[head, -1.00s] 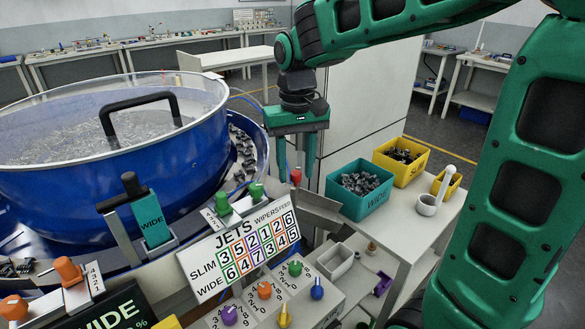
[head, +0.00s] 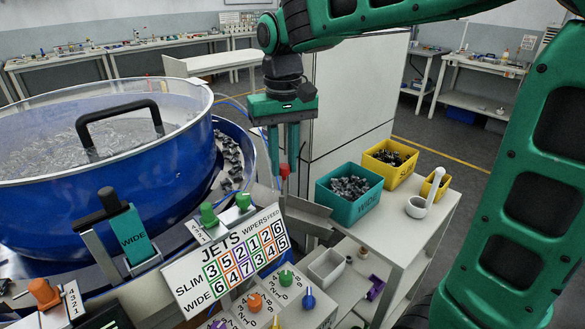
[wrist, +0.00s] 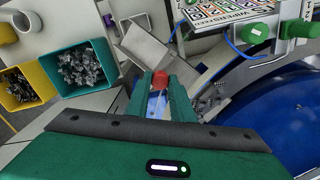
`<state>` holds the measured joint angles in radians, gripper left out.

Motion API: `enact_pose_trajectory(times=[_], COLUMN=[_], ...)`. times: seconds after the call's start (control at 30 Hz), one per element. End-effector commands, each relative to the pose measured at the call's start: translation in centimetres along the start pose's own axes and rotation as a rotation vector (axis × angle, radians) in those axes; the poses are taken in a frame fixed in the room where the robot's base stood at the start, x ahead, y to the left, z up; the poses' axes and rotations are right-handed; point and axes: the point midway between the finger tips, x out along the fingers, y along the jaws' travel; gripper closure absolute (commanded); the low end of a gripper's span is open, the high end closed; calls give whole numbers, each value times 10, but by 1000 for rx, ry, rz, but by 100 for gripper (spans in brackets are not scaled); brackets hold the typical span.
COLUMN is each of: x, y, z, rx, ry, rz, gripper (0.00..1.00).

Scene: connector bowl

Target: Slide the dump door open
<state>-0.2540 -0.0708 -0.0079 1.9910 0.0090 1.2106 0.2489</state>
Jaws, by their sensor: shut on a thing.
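The red knob (head: 284,170), which looks like the dump door's handle, stands on the right side of the big blue bowl (head: 80,215), above a grey metal chute (head: 306,212). My gripper (head: 284,168) points down with its two green fingers on either side of the knob and is shut on it. In the wrist view the red knob (wrist: 160,79) shows between the fingertips, with the chute (wrist: 150,45) just beyond. The door panel itself is mostly hidden by the fingers and the bowl's edge.
A teal WIDE bin (head: 348,212) and a yellow bin (head: 388,170), both with dark parts, stand on the white bench right of the chute. The jets sign (head: 225,262) and green knobs (head: 208,214) are close in front.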

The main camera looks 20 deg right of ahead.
Motion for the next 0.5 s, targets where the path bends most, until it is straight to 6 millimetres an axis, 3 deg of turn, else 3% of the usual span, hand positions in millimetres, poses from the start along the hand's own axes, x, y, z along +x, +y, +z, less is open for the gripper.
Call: enact_pose_trajectory(times=[0.4, 0.43, 0.5], x=[-7, -7, -7], y=[-8, -9, -9], z=[0, 0, 0], rx=[-11, -11, -11], ry=[4, 4, 3], rz=[0, 0, 0], gripper=[100, 72, 60])
